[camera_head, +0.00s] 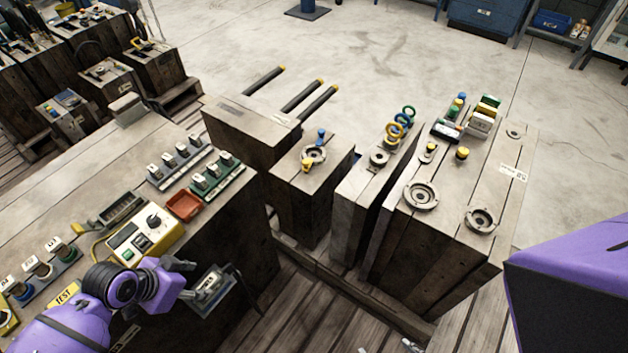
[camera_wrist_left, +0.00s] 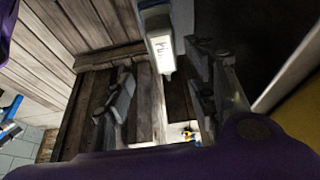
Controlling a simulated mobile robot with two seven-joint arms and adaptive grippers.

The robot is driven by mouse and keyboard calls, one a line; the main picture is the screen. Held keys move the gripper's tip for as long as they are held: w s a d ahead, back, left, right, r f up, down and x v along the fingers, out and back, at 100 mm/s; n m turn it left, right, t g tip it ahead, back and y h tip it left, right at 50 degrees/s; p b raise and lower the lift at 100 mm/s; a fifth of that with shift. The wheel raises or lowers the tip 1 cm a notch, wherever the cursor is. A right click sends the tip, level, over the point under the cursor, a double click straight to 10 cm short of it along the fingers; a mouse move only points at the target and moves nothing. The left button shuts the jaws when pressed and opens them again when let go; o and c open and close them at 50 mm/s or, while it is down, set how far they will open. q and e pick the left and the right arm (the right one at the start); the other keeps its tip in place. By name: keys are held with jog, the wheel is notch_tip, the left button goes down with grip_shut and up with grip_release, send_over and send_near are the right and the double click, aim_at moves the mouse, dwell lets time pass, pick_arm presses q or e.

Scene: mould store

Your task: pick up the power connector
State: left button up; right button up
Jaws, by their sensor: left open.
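The power connector (camera_head: 210,281) appears to be the grey, labelled piece on a plate at the side of the left bench block. In the left wrist view a pale, brightly lit labelled body (camera_wrist_left: 160,48), which seems to be the same piece, reaches in from the top. My left gripper (camera_head: 188,281) is open beside it. In the left wrist view the piece shows in the gap between the two fingers (camera_wrist_left: 165,105), nearer the right one; contact cannot be told. My right gripper is not in view; only a purple arm part shows at the right.
The bench block holds a yellow test box (camera_head: 145,238), an orange tray (camera_head: 184,205) and rows of labelled modules (camera_head: 208,176). A dark cable hangs near the connector. Wooden mould blocks (camera_head: 440,215) stand on a pallet to the right. Open concrete floor lies behind.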

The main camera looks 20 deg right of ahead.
aim_at(206, 284)
pick_arm(q)
jog(key=shift+w, duration=0.3)
jog(key=x, duration=0.7)
jog(key=shift+a+f+b, duration=0.3)
jog(key=shift+f+b, duration=0.05)
grip_shut()
